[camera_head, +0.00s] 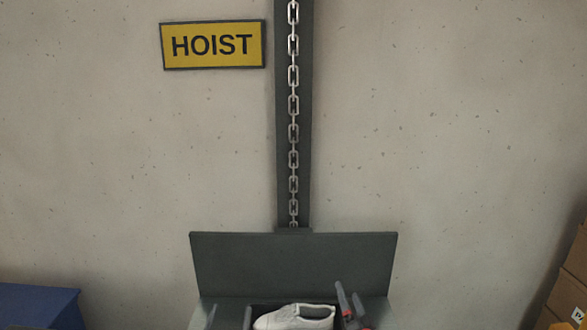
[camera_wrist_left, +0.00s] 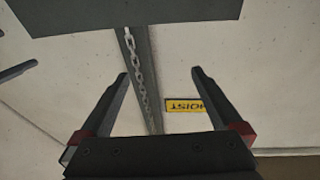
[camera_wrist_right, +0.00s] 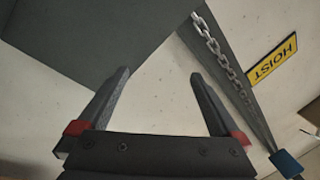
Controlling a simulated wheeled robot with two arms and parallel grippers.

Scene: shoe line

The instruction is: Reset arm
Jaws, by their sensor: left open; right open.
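My left gripper (camera_head: 229,314) shows at the bottom edge of the head view, left of a white shoe (camera_head: 296,318). In the left wrist view its two fingers (camera_wrist_left: 159,73) stand wide apart with nothing between them. My right gripper (camera_head: 350,297) is just right of the shoe in the head view. In the right wrist view its fingers (camera_wrist_right: 159,73) are also apart and empty. The shoe lies in a dark open container (camera_head: 256,309), cut off by the bottom edge of the head view. I cannot tell how far above it the grippers are.
A dark hoist platform with an upright back panel (camera_head: 293,264) is behind the shoe. A metal chain (camera_head: 293,130) hangs above it, beside a yellow HOIST sign (camera_head: 213,45) on the wall. A blue box (camera_head: 38,306) is at lower left, cardboard boxes (camera_head: 570,290) at lower right.

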